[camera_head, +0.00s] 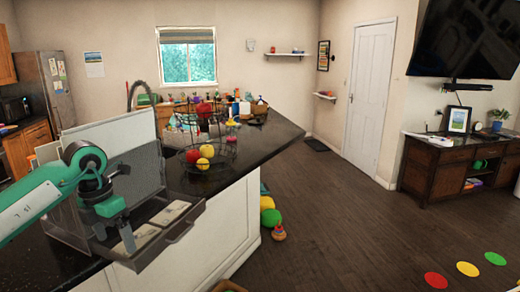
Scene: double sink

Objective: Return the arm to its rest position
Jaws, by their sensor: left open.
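My left arm, green, white and grey, comes in from the left over the island counter. Its left gripper (113,233) points down, open, with its fingers at a grey see-through rack (182,222) on the counter's near edge. I cannot tell whether the fingers touch the rack or the pale flat pieces (165,214) in it. I see nothing between the fingers. My right gripper is out of view.
The dark island counter (255,143) holds a wire fruit basket (228,157) beyond the rack, with a tap (140,90) and bottles farther back. Upright panels (110,133) stand close behind my gripper. Toys lie on the floor right of the island; the wooden floor (340,220) is largely clear.

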